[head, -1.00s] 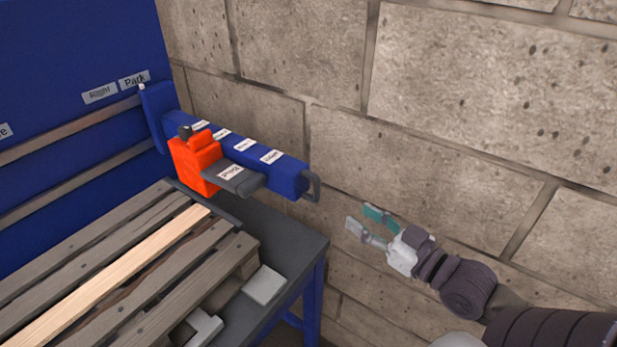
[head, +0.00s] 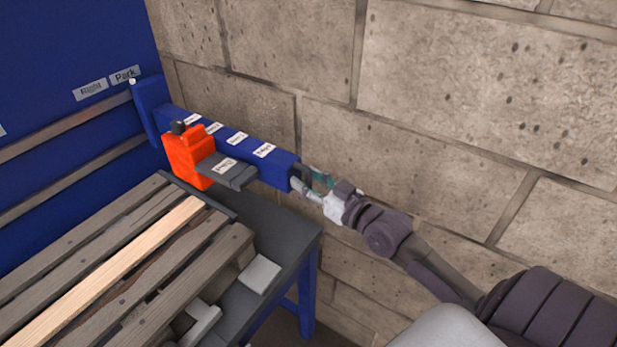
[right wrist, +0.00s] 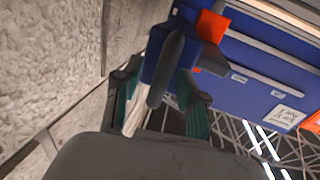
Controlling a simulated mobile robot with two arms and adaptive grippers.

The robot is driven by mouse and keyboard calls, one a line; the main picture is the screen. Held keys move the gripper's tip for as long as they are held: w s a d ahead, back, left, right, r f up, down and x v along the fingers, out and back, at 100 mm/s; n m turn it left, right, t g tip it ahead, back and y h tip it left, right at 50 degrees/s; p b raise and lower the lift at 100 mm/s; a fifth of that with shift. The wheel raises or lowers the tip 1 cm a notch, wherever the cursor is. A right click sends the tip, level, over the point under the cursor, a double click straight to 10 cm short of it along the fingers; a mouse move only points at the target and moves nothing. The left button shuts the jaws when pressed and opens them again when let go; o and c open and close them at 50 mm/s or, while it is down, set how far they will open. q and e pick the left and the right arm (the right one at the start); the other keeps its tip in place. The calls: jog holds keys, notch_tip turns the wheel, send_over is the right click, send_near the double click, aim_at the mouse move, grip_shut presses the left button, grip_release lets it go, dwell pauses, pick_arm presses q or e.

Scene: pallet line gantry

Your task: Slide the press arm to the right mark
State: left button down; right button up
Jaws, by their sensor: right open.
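The press arm (head: 240,150) is a blue beam with white labels, carrying an orange block (head: 187,155) with a dark grey plate. Its mount (head: 148,105) meets the blue back panel, with a white pointer tip below the "Park" label (head: 125,75). The "Right" label (head: 90,90) is just left of that. My right gripper (head: 305,179) is open at the beam's near end. In the right wrist view, the dark end handle (right wrist: 166,70) stands between its teal-padded fingers; contact is unclear. My left gripper is out of view.
Two rails (head: 65,132) run along the blue panel. A wooden slatted pallet (head: 120,265) lies on the grey table (head: 285,235) below the beam. A stone block wall (head: 440,90) stands close behind the beam and my right arm.

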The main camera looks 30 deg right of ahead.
grip_shut()
dwell(0.4)
jog(key=shift+s+a+r+p, duration=0.1)
jog(key=shift+a+p, duration=0.2)
jog(key=shift+p, duration=0.1)
jog(key=s+a+p, duration=0.2)
jog(key=a+p, duration=0.1)
jog(key=a, duration=0.2)
jog(key=shift+s+a, duration=0.2)
jog(key=shift+a, duration=0.2)
grip_release()
